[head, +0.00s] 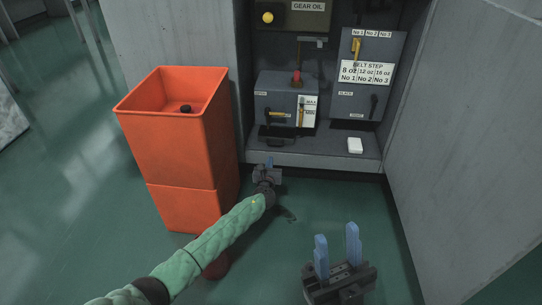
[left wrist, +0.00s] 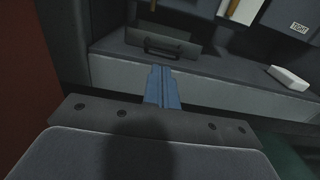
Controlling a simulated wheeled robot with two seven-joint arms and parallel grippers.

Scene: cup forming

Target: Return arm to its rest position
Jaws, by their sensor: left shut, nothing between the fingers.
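My left arm, in a green sleeve, reaches in from the lower left in the head view. Its gripper (head: 268,164) is at the front edge of the machine's ledge, right of the orange bin. In the left wrist view the blue fingers of that gripper (left wrist: 161,88) are together with nothing between them, pointing at the ledge. My right gripper (head: 338,250) is at the lower right of the head view. Its two blue fingers stand apart and empty, above the green floor.
An orange bin (head: 180,150) with a small black object (head: 185,109) inside stands left of the machine. The grey ledge (head: 320,158) holds a white block (head: 355,146). Levers and labelled panels are behind it. A grey wall (head: 470,130) closes the right side.

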